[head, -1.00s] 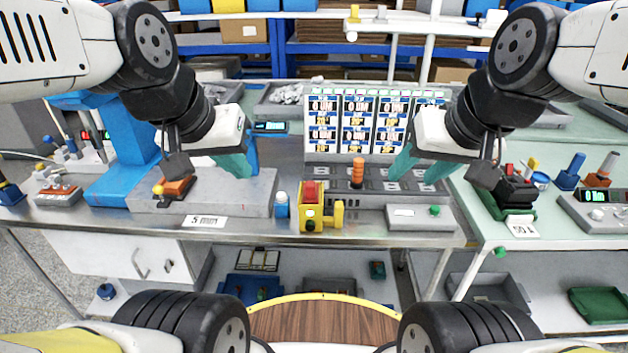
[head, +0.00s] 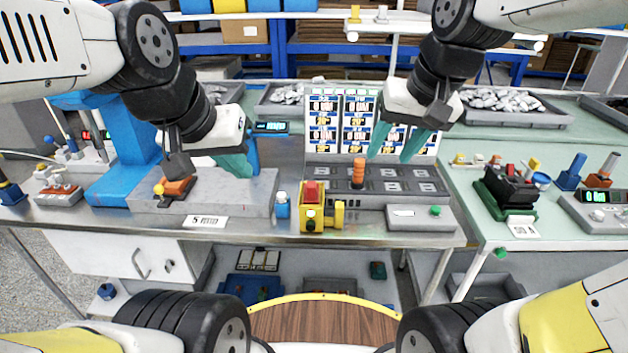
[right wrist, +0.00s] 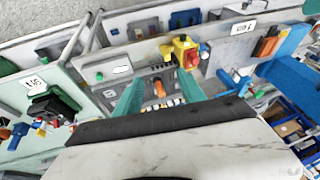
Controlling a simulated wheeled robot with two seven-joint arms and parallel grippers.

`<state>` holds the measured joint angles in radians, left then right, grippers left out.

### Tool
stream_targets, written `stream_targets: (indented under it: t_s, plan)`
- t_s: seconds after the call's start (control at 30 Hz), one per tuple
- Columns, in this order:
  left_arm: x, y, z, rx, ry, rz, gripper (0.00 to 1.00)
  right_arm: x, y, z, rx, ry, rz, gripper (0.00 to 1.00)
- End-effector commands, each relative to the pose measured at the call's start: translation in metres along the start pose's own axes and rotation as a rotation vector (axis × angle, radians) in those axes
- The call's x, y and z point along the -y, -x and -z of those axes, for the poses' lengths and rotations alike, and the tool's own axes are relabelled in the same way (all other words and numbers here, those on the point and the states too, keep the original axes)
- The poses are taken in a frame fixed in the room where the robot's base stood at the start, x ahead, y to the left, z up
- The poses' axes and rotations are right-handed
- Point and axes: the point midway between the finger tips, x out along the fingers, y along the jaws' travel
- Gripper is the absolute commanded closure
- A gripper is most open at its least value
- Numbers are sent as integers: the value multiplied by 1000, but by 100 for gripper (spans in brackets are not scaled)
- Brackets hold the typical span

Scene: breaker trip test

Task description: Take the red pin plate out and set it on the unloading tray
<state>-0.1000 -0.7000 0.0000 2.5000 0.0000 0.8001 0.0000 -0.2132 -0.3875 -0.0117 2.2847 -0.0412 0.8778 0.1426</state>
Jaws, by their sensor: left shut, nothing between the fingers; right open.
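An orange-red upright handle (head: 358,174), which appears to belong to the red pin plate, stands in the grey test fixture (head: 398,186) in front of the display panel; its plate cannot be made out. My right gripper (head: 392,154) is open and empty, above and to the right of the handle in the head view. In the right wrist view the handle (right wrist: 159,88) shows between the open fingers, beyond their tips. My left gripper (head: 246,170) is shut and empty above the grey block at left. I cannot tell which tray is the unloading tray.
A yellow box with a red button (head: 312,206) stands in front of the fixture. A black device (head: 507,190) sits on a green base at right, near blue (head: 570,172) and orange (head: 602,172) handles. A grey tray of metal parts (head: 510,107) lies at back right.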

Motion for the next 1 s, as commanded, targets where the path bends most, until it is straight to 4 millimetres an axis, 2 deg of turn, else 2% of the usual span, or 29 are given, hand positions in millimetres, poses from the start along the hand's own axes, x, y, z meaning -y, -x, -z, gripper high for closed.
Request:
stream_targets:
  t_s: [0.03,0.2,0.4,0.5,0.63,1.0]
  plan:
    - [0,0,0,0,0,0,100,10,-12,14,47,3,-4,53]
    - [0,0,0,0,0,0,100,41,-54,53,173,-8,-40,53]
    - [0,0,0,0,0,0,100,84,-116,82,297,-12,-111,53]
    - [0,0,0,0,0,0,100,100,-142,88,338,-14,-145,53]
    - [0,0,0,0,0,0,100,113,-164,90,366,-16,-173,53]
    - [0,0,0,0,0,0,100,111,-199,79,378,-18,-186,53]
